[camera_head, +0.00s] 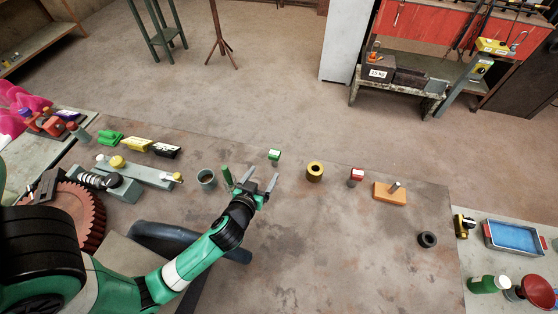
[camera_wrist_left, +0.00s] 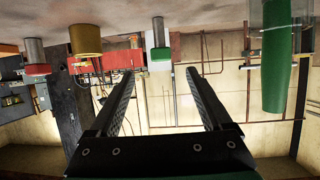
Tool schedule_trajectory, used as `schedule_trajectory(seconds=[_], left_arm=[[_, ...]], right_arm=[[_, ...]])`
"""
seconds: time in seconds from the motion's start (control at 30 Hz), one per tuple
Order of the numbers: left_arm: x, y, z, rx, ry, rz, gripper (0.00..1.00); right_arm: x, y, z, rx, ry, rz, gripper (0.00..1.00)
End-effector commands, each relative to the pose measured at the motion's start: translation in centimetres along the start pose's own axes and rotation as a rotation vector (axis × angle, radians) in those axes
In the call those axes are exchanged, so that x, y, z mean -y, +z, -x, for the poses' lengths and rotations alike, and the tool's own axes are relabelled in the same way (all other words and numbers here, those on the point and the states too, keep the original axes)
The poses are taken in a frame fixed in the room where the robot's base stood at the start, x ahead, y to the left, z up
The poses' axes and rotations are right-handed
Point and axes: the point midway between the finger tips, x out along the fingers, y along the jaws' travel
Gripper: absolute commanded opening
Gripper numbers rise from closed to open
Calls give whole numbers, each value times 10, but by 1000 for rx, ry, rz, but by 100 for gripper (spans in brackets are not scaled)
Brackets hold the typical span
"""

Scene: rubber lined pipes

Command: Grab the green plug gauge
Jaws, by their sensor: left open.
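The green plug gauge (camera_head: 274,155), a short grey post with a green and white head, stands upright on the bench's far side. In the left wrist view, which appears upside down, the green plug gauge (camera_wrist_left: 160,53) lies ahead, in line with the gap between the fingers. My left gripper (camera_head: 259,177) is open and empty just on the near side of the gauge, and it also shows in the left wrist view (camera_wrist_left: 160,75). The fingers look apart from the gauge. My right gripper is not in view.
The bench (camera_head: 320,250) is mostly clear in front.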

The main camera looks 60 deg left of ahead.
Motion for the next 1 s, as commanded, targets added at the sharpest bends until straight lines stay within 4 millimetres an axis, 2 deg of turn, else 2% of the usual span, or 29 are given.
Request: schedule_trajectory(seconds=[0.23,0.5,0.77,1.0], left_arm=[[1,1,-9,-4,-5,5,82],[1,0,-58,-5,-5,6,82],[1,0,-71,-5,-3,5,82],[3,-2,-110,-5,-4,5,82]], right_arm=[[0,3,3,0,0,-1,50],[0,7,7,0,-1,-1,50],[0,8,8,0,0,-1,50],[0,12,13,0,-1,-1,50]])
